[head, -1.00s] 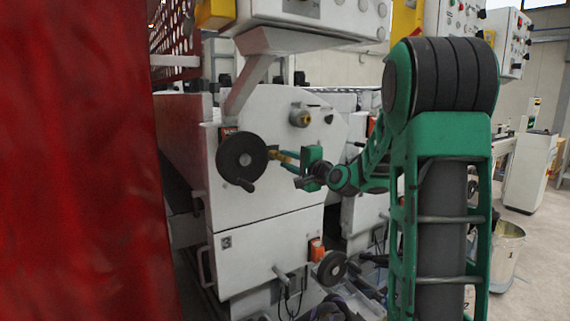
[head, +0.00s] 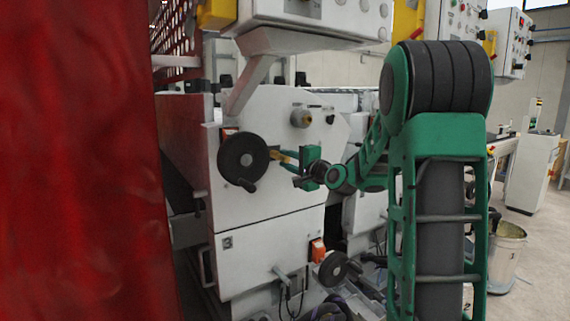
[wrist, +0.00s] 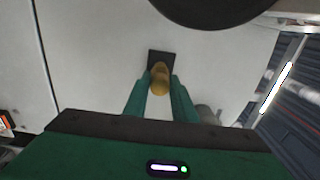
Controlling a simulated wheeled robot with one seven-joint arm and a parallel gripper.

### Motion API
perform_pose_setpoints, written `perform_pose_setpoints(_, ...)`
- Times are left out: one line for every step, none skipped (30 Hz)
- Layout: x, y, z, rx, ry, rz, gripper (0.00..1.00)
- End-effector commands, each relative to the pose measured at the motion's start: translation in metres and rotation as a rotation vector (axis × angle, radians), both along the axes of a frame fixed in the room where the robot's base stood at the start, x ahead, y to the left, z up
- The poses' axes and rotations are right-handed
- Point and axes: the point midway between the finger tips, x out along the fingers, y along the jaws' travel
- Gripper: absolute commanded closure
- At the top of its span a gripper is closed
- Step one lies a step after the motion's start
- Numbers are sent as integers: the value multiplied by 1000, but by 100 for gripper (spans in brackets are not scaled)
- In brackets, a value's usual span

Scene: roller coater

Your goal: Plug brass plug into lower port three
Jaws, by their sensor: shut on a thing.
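My gripper (wrist: 160,86) is shut on the brass plug (wrist: 160,76), which sits between its two green fingertips in the wrist view. The plug's far end overlaps a dark square plate (wrist: 172,57) on the white machine panel. I cannot tell whether the plug touches or enters it, and no opening in the plate shows. In the head view my gripper (head: 289,158) is at the panel, just right of the black handwheel (head: 243,154). No port number is readable.
The handwheel's dark rim (wrist: 215,8) is close above the plate in the wrist view. A lower handwheel (head: 333,268) is below. A red curtain-like sheet (head: 80,160) fills the left.

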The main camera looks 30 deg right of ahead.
Motion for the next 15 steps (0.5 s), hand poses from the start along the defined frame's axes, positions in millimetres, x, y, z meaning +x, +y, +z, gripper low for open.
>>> perform_pose_setpoints(1, 0, 0, 0, -1, 1, 100)
perform_pose_setpoints(2, 0, 0, 0, -1, 1, 100)
perform_pose_setpoints(2, 0, 0, 0, -1, 1, 100)
perform_pose_setpoints(3, 0, 1, 0, -1, 1, 100)
perform_pose_setpoints(4, 1, 1, 0, -1, 1, 100)
perform_pose_setpoints(4, 1, 1, 0, -1, 1, 100)
perform_pose_setpoints(5, 1, 1, 0, -1, 1, 100)
perform_pose_setpoints(5, 1, 1, 0, -2, 1, 100)
perform_pose_setpoints(6, 1, 1, 1, -2, 1, 100)
perform_pose_setpoints(7, 1, 1, 1, -1, 1, 100)
perform_pose_setpoints(7, 1, 1, 1, -1, 1, 100)
perform_pose_setpoints(8, 1, 1, 1, -1, 1, 100)
perform_pose_setpoints(9, 1, 1, 1, -1, 1, 100)
perform_pose_setpoints(9, 1, 1, 1, -1, 1, 100)
perform_pose_setpoints(10, 1, 0, 1, -1, 1, 100)
